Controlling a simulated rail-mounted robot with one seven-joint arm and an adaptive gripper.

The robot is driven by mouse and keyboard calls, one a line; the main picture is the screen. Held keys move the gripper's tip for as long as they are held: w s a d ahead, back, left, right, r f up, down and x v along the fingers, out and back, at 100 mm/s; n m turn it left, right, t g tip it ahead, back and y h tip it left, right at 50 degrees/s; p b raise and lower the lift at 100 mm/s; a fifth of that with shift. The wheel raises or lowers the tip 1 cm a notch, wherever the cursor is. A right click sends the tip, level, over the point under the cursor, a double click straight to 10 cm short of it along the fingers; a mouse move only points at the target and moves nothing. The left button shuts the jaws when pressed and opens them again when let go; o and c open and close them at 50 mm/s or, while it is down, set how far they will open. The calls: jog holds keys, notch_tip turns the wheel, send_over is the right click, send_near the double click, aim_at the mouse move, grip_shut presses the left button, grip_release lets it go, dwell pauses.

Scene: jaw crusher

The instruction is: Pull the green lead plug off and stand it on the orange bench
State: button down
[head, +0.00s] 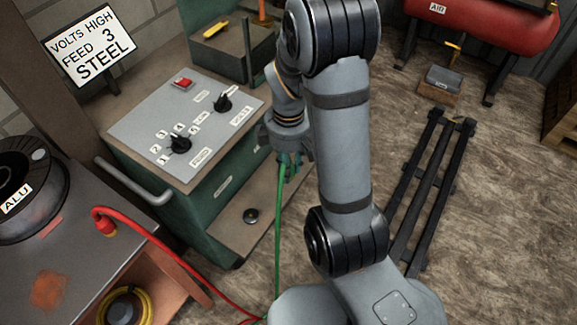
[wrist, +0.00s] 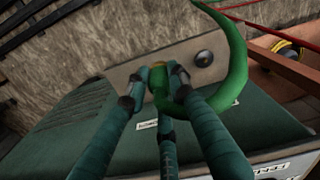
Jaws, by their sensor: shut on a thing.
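The green lead plug (wrist: 160,84) sits between the fingers of my gripper (wrist: 155,82), which is shut on it. A yellowish part shows on the plug. Its thick green lead (wrist: 238,75) loops to the right of the fingers; in the head view the lead (head: 279,225) hangs down from my gripper (head: 290,165). The plug is over or at the brown ledge of the green machine (head: 225,195); I cannot tell whether it touches a socket. The orange bench (head: 177,285), with a grey top, is at lower left.
A red lead plug (head: 105,224) stands on the bench beside the ALU spool (head: 30,190). A black round socket (head: 251,215) is on the ledge, and shows in the wrist view (wrist: 203,58). A grey handle (head: 135,182) projects between bench and machine. A yellow coil (head: 128,305) lies below.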

jog(key=shift+r+p, duration=1.15)
jog(key=shift+r, duration=0.25)
